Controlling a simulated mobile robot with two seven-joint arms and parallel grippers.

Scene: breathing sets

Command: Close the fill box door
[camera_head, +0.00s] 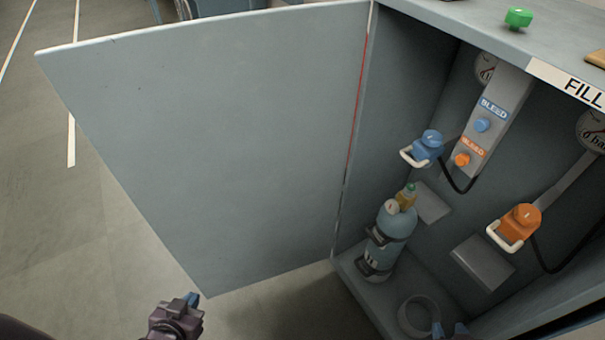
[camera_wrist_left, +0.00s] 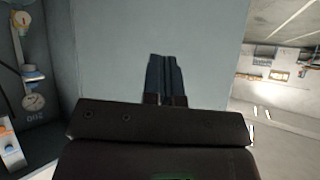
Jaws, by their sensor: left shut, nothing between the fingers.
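The fill box door (camera_head: 215,130) is a flat grey panel standing wide open to the left of the fill box (camera_head: 455,20), hinged along the box's left front edge. My left gripper (camera_head: 192,299) is at the bottom of the head view, just beside the door's lower free corner. In the left wrist view my left gripper (camera_wrist_left: 166,75) is shut and empty, its dark fingers in front of the door panel (camera_wrist_left: 110,55). I cannot tell whether it touches the door. Only blue tips of my right gripper (camera_head: 449,330) show at the bottom edge; their opening is unclear.
Inside the box stand a blue-grey cylinder (camera_head: 393,222) and an empty ring holder (camera_head: 418,316). A blue valve (camera_head: 429,143) and an orange valve (camera_head: 521,221) hang on hoses. A green knob (camera_head: 519,17) is on top. Floor left of the door is clear.

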